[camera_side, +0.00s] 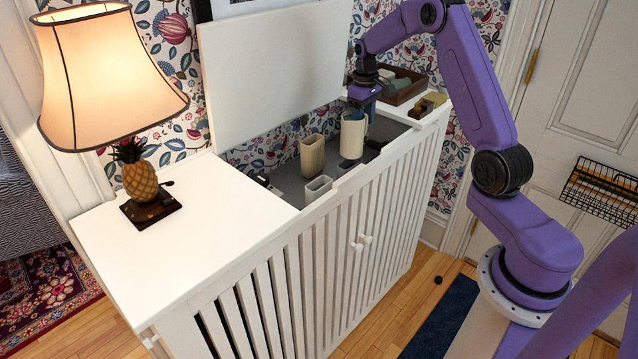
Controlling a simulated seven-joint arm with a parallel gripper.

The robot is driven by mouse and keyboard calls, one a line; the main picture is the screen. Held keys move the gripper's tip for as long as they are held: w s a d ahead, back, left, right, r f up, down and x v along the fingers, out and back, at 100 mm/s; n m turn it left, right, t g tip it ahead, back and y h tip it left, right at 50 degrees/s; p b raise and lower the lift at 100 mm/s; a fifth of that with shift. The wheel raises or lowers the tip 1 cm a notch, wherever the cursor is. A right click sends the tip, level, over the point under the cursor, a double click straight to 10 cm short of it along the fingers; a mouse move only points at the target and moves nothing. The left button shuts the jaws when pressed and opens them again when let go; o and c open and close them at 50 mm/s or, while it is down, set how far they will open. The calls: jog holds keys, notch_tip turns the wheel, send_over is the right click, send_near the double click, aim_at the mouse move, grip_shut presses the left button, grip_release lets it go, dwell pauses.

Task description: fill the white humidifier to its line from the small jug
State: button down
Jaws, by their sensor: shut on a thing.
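My gripper (366,106) points down into the open well of the white cabinet and is shut on the handle side of a cream jug (352,137). The jug looks upright, with its open top showing; its contents cannot be seen. Below it is a dark round patch, and I cannot tell whether the jug touches it. A small white open-topped vessel (318,189) stands at the well's front edge, left of the jug. It may be the humidifier, but no fill line can be made out. A beige ribbed vessel (312,156) stands behind it.
The cabinet's raised lid (275,70) stands behind the well. Small dark things lie in the well.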

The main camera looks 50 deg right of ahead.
aim_at(346, 120)
jog(key=shift+a+r, duration=0.1)
dwell(0.3)
jog(key=shift+a+r+h, duration=0.75)
jog(key=shift+a+h, duration=0.1)
jog(key=shift+h, duration=0.35)
jog(key=shift+a+h, duration=0.45)
jog(key=shift+h, duration=0.05)
jog(key=shift+a+h, duration=0.2)
jog(key=shift+h, duration=0.1)
jog(key=shift+a+h, duration=0.3)
jog(key=shift+a, duration=0.05)
jog(key=shift+a+h, duration=0.55)
jog(key=shift+h, duration=0.05)
jog(key=shift+a+r+h, duration=0.6)
jog(key=shift+a+h, duration=0.2)
jog(key=shift+a, duration=0.15)
jog(key=shift+s+a+f+h, duration=0.15)
jog(key=shift+a+h, duration=0.4)
jog(key=shift+h, duration=0.35)
jog(key=shift+a+f+h, duration=0.25)
jog(key=shift+a+h, duration=0.2)
jog(key=shift+h, duration=0.45)
jog(key=shift+a+f+h, duration=0.2)
jog(key=shift+a+h, duration=0.2)
jog(key=shift+h, duration=0.5)
dwell(1.0)
